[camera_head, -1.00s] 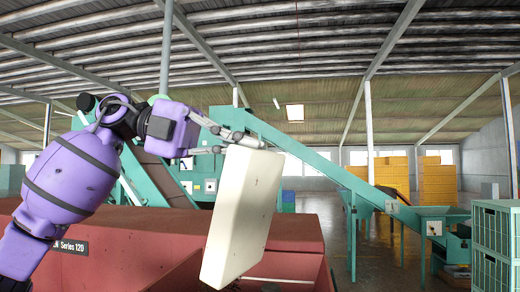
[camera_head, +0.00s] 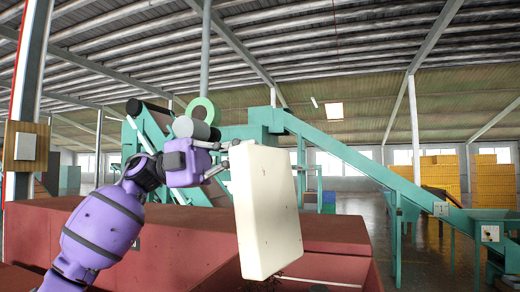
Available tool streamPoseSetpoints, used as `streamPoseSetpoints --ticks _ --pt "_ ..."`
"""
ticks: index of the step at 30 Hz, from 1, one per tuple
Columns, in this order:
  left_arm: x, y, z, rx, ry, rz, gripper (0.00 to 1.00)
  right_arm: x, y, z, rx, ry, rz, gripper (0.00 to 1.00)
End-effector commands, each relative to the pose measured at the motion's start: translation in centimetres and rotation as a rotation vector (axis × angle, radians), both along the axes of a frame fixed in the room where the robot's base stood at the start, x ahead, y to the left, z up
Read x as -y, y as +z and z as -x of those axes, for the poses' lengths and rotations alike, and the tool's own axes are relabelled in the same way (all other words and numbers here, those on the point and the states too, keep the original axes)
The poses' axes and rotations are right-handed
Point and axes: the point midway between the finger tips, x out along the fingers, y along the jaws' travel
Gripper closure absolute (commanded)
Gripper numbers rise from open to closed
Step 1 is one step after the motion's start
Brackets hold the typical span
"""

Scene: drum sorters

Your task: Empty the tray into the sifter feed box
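The cream tray (camera_head: 266,210) is tipped up steeply on its edge, with a broad flat face toward me. I cannot see into its hollow side. My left gripper (camera_head: 224,162) is shut on the tray's upper left edge and holds it above the dark red feed box (camera_head: 335,232). The lower end of the tray is over the box's opening, which is partly hidden behind it. Thin brown bits (camera_head: 318,282) show by the tray's lower edge. What they are is too small to tell. My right gripper is not in view.
A teal machine with a sloping conveyor (camera_head: 345,155) stands behind the box and runs down to the right. A post with a switch box (camera_head: 26,146) rises at the left. Yellow crates (camera_head: 493,182) are stacked far right, with open floor before them.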

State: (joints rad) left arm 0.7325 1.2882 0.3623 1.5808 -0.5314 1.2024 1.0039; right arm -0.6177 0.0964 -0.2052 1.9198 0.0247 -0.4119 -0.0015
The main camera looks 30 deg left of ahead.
Motion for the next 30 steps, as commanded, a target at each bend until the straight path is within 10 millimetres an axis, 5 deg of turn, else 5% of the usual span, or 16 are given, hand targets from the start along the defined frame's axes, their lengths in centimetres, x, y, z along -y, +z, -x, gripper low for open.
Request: streamPoseSetpoints --ticks 5,21,30 --pt "-0.9 -0.1 0.0 0.002 -0.001 0.049 1.00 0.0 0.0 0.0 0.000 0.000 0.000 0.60" --pt "7.6 0.9 0.3 0.034 0.004 -0.332 1.00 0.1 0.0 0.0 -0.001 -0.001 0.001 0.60" --pt "12.5 -0.2 0.4 0.042 0.001 -0.533 1.00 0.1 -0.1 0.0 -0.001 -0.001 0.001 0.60"
